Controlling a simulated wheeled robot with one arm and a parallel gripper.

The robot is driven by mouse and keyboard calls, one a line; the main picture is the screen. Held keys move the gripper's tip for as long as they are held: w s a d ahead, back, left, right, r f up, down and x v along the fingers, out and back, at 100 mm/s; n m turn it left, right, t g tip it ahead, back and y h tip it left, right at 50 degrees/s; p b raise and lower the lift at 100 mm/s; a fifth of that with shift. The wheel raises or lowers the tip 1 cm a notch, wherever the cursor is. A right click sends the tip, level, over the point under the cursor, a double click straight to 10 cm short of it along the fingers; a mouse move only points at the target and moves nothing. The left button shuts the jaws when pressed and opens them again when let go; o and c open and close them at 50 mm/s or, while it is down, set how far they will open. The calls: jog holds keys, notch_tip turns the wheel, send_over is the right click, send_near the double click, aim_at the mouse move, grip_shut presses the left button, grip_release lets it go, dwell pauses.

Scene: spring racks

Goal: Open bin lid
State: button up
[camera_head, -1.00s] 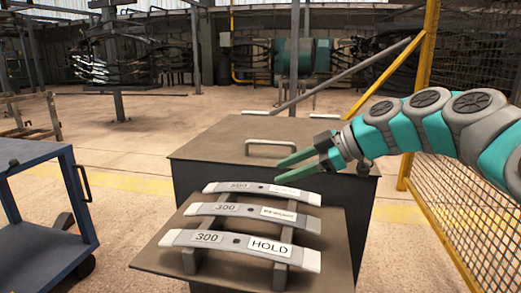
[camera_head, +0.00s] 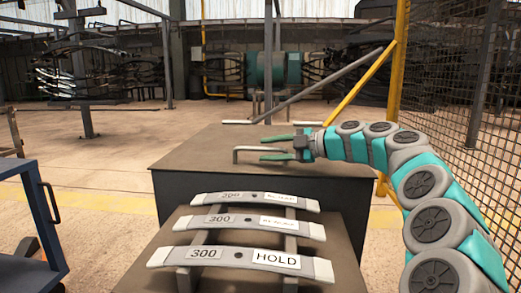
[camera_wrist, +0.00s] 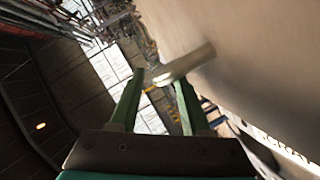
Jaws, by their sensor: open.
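The bin (camera_head: 175,195) is a dark box with a flat brown-grey lid (camera_head: 200,150), which lies shut. A pale bar handle (camera_head: 242,149) stands on the lid. My gripper (camera_head: 262,148) is open at the handle's right part, its two green fingers pointing left on either side of the bar in the head view. In the wrist view, the handle (camera_wrist: 189,62) reaches between the open fingertips (camera_wrist: 160,80) from the upper right. I cannot tell whether either finger touches the bar.
A sloped stand in front of the bin carries three grey leaf springs (camera_head: 240,260) with labels, one reading HOLD. A blue cart (camera_head: 25,215) stands at the left. A yellow post and mesh fence (camera_head: 455,120) rise at the right, close to my arm. Floor behind the bin is open.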

jog(key=shift+x, duration=1.45)
jog(key=shift+c, duration=0.3)
grip_shut()
